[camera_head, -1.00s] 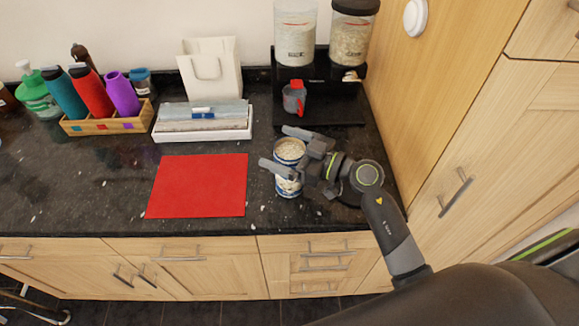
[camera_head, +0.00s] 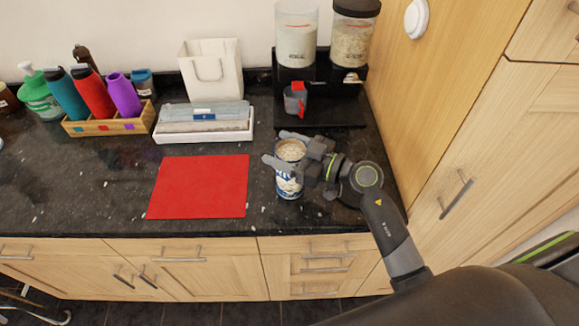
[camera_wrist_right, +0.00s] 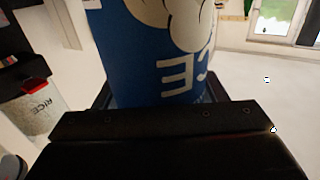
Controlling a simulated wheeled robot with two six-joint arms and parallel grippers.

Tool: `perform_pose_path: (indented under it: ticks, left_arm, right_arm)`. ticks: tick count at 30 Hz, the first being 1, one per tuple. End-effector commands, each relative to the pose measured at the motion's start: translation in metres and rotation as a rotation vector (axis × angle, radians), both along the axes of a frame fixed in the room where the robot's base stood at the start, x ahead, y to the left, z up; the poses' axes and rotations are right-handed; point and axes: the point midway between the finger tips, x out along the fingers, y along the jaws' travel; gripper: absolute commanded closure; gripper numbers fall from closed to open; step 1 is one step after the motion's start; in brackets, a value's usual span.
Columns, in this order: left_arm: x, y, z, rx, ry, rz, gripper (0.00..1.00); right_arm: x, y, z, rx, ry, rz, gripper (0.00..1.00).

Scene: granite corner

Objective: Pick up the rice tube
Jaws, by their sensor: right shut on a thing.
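The rice tube (camera_head: 289,186) is a blue and white can, open at the top and full of pale rice. It is near the counter's front right, just right of the red mat. My right gripper (camera_head: 282,150) is shut on it, one finger on each side, near its upper part. In the right wrist view the tube (camera_wrist_right: 165,55) fills the upper middle, with part of the word RICE showing upside down. Whether its base touches the counter is hard to tell. My left gripper is not in view.
A red mat (camera_head: 198,187) lies left of the tube. A white tray (camera_head: 205,136) of packets and a measuring cup (camera_head: 295,100) stand behind. A black dispenser stand (camera_head: 325,108) holds two containers. Loose grains dot the dark counter (camera_head: 90,205). A wooden cabinet (camera_head: 415,110) bounds the right.

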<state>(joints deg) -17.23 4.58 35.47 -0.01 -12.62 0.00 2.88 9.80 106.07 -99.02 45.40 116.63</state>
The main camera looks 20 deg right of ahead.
Motion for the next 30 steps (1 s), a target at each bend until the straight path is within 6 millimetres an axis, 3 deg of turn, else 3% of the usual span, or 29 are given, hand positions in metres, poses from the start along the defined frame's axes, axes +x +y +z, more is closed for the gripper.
perform_pose_path:
  ticks: [5, 19, 24, 30]
  left_arm:
    - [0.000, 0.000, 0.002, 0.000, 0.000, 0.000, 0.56]
    - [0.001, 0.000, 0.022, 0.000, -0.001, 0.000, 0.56]
    - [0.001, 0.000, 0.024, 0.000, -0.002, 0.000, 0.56]
    - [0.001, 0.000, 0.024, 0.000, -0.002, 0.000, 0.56]
  right_arm:
    - [0.000, 0.000, 0.007, 0.001, -0.004, 0.001, 0.89]
    - [0.000, 0.000, 0.089, -0.001, -0.006, 0.001, 0.90]
    - [0.000, 0.000, 0.101, 0.000, -0.004, 0.000, 0.90]
    - [0.000, 0.000, 0.102, 0.001, -0.002, 0.000, 0.90]
